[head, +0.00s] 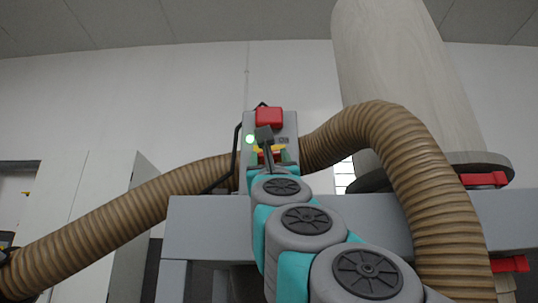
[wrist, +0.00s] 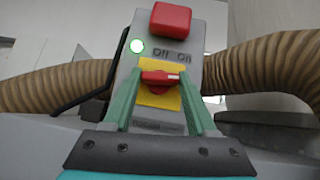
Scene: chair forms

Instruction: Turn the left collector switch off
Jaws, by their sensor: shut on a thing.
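The collector switch is a red rotary knob (wrist: 160,78) on a yellow plate (wrist: 160,98), set in a grey control box (wrist: 190,60). The knob lies roughly level, with a small pale mark near its right end. The words Off and On stand above it, and a green lamp (wrist: 137,46) is lit at the upper left. My gripper (wrist: 161,79) has its green fingers on either side of the knob and is shut on it. In the head view, my arm hides much of the box's lower part (head: 247,180).
A red block-shaped button (wrist: 170,20) tops the box. Brown ribbed hoses (head: 410,160) run on both sides of it. A black cable (head: 235,160) hangs at its left. A grey beam (head: 205,210) lies below, and a pale collector bag (head: 400,70) rises at right.

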